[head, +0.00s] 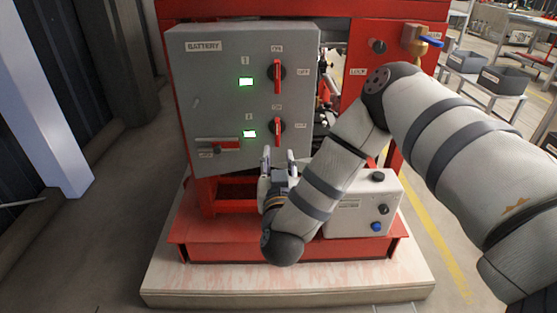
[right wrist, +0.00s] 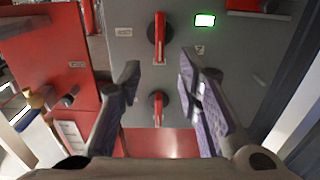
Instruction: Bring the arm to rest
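My right arm reaches in from the right in the head view. Its right gripper (head: 278,156) is just in front of the lower edge of the grey battery box (head: 222,98), fingers pointing up at it. In the right wrist view the right gripper (right wrist: 160,66) has its fingers apart with nothing held between them. The box carries an upper red switch handle (head: 277,77) and a lower red switch handle (head: 277,132), both upright. They also show beyond the fingers in the right wrist view. My left gripper is not in view.
A red frame (head: 195,250) stands on a pale plinth (head: 290,292). A white control box (head: 365,205) sits close to my right forearm, partly hidden. A blue-handled valve (head: 430,41) is at the upper right. Grey bins (head: 503,80) stand farther back. Floor at left is clear.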

